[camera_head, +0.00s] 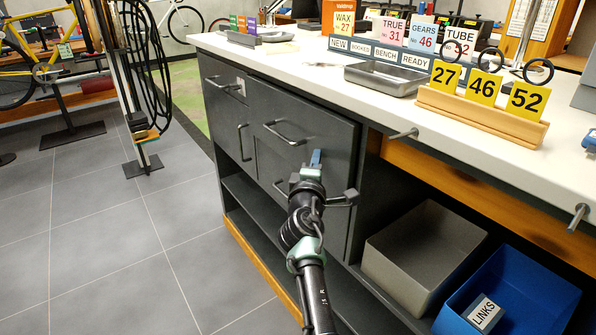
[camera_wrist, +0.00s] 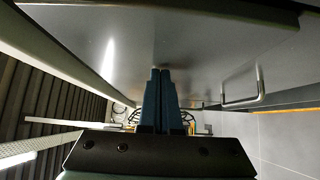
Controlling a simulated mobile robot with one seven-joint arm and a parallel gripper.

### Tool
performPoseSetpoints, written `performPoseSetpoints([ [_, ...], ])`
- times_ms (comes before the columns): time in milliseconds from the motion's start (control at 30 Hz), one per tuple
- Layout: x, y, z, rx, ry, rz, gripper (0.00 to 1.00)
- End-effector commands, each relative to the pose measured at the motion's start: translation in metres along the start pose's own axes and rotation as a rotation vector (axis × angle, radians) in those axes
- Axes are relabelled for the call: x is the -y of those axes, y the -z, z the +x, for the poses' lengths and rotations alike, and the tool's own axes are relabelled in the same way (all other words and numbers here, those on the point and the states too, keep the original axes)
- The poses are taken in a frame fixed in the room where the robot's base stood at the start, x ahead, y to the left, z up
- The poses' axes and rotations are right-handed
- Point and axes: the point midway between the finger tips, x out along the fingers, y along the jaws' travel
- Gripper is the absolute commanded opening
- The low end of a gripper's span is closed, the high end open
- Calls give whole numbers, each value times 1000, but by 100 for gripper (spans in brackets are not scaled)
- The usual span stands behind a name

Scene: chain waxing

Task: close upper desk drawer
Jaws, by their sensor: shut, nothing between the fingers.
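The upper desk drawer (camera_head: 325,130) has a dark grey front with a bar handle (camera_head: 284,134), under the white worktop. Its front appears to stand somewhat proud of the desk, but how far is unclear. My gripper (camera_head: 315,156) has blue fingers, shut and empty, at the lower right part of this front. I cannot tell whether they touch it. In the wrist view the shut fingers (camera_wrist: 160,72) point at a broad grey panel (camera_wrist: 190,45), with a bar handle (camera_wrist: 243,88) to the right. My arm hides part of the lower fronts.
Below right are an open grey bin (camera_head: 425,245) and a blue bin (camera_head: 520,285) labelled LINKS. The worktop (camera_head: 310,60) carries a metal tray (camera_head: 385,79) and a wooden stand (camera_head: 480,112) with yellow number cards. Tiled floor (camera_head: 110,220) is clear at the left.

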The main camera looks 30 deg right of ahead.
Motion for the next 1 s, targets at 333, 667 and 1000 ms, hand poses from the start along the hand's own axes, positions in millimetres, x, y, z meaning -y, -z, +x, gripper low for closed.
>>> performPoseSetpoints([
  [333, 0, -12, 11, 2, 0, 0, 0],
  [667, -1, -16, 12, 8, 0, 1, 0],
  [1000, -1, -3, 6, 1, -1, 0, 0],
])
